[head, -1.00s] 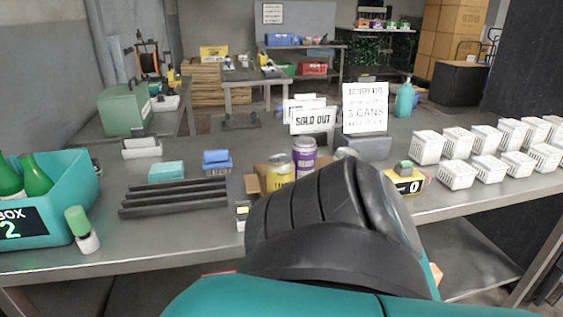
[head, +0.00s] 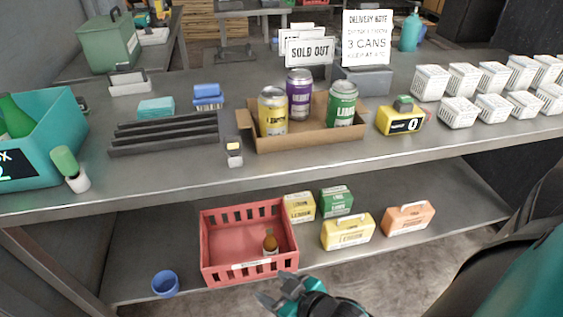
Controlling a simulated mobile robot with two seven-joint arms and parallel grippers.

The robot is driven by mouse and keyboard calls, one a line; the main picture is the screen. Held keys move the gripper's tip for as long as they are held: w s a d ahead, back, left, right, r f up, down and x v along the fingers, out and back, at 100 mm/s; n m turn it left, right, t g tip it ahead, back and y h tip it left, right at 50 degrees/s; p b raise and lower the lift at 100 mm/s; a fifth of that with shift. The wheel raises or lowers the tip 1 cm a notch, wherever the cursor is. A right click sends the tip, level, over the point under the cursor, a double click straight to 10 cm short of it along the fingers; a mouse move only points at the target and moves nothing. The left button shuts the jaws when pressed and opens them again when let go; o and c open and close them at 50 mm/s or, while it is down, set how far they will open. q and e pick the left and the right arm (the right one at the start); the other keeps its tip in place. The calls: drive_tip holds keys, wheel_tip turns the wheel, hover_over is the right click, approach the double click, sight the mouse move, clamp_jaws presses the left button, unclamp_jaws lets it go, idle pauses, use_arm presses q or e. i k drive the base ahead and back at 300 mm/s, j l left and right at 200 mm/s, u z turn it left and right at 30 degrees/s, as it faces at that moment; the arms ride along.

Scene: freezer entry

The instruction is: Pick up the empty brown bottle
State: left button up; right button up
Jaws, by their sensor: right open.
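A small brown bottle (head: 270,242) stands in a red crate (head: 205,262) on the lower shelf, near the crate's right side. A pale label shows on its lower part. I cannot tell whether it is empty. My right gripper (head: 278,288) is at the bottom of the head view, open and empty, just in front of the crate's lower right corner. It is apart from the bottle, and the crate's front wall lies between them in the picture. My left gripper is not in view.
Right of the crate stand yellow and green boxes (head: 299,207) and yellow and orange carriers (head: 347,231). A blue cup (head: 165,283) is at the left. The table top (head: 370,150) overhangs the shelf and holds a cardboard tray (head: 300,140) of 3 cans.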

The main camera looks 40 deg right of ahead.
sight(270, 244)
drive_tip(key=z, duration=1)
drive_tip(key=i+j, duration=0.5)
drive_tip(key=j, duration=0.25)
drive_tip(key=i+j, duration=0.25)
drive_tip(key=j, duration=0.1)
